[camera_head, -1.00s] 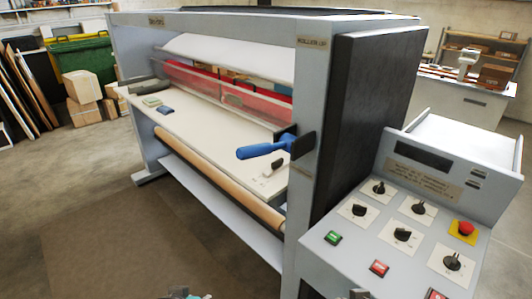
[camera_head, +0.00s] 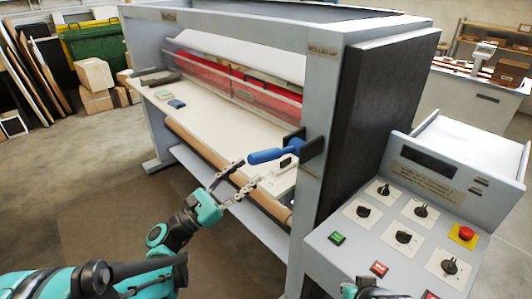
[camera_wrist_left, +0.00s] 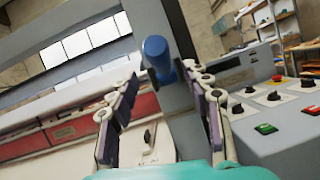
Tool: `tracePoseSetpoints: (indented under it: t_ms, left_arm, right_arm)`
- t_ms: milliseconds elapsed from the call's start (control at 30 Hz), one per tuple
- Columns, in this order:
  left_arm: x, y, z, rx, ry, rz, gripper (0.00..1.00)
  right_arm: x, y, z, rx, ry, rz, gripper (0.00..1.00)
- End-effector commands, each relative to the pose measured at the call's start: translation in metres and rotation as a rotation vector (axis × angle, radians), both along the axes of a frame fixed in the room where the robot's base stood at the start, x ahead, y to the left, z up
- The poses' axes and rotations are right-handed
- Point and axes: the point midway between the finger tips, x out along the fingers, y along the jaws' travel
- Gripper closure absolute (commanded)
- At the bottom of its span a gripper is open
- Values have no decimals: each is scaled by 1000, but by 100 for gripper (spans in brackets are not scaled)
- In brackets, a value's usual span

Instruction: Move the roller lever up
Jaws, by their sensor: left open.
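The roller lever has a blue handle (camera_head: 274,154) on a dark bracket (camera_head: 313,149) at the right post of the laminator (camera_head: 325,100). The handle points left and slightly down in the head view. My left gripper (camera_head: 240,177) is open and empty, below and left of the handle, apart from it. In the left wrist view the blue handle end (camera_wrist_left: 157,56) shows beyond and above the gap between the open fingers (camera_wrist_left: 160,108). Only a small part of my right arm (camera_head: 365,290) shows at the bottom edge; its fingers cannot be made out.
A control panel (camera_head: 385,235) with several knobs, green and red buttons and a red emergency button (camera_head: 466,233) stands to the right. The laminator's pale table (camera_head: 215,128) and brown front roller (camera_head: 200,150) lie behind my left gripper. Boxes (camera_head: 96,85) stand far left.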

Motion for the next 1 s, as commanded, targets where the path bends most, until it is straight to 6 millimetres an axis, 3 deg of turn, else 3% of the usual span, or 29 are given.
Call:
tracePoseSetpoints:
  t_ms: [500,833,867,1000]
  left_arm:
    - [41,-51,26,-2,0,-3,51]
    - [44,-55,29,-1,0,-1,51]
    - [44,-54,29,-1,0,-1,56]
    - [44,-54,29,-1,1,0,93]
  right_arm:
    - [0,0,-8,0,0,0,100]
    - [0,0,-8,0,0,0,100]
    - [0,0,-8,0,0,0,100]
    - [0,0,-8,0,0,0,100]
